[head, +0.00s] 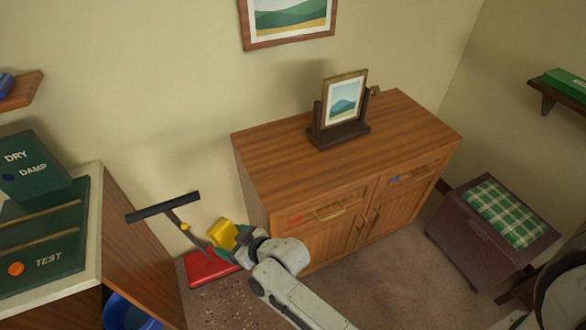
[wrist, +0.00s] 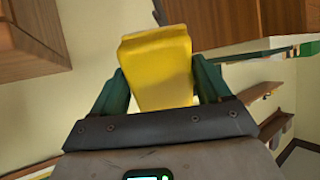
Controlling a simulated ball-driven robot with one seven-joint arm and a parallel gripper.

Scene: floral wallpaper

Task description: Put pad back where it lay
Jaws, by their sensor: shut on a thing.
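My gripper (head: 226,246) is shut on a yellow block-like thing (head: 223,234), which may be the pad; I cannot tell for sure. In the wrist view the yellow thing (wrist: 158,70) stands between the two green fingers of my gripper (wrist: 155,88) and sticks out past their tips. In the head view it is held in the air left of the wooden cabinet (head: 345,170). A green checked cushion (head: 503,212) lies on the dark stool (head: 470,236) at the right.
A red floor piece (head: 205,268) and a black T-shaped bar on a thin stem (head: 162,207) are close beside my gripper. Crumbs (head: 225,300) lie on the carpet. A picture stand (head: 340,130) is on the cabinet. A side unit with a green panel (head: 45,240) stands left.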

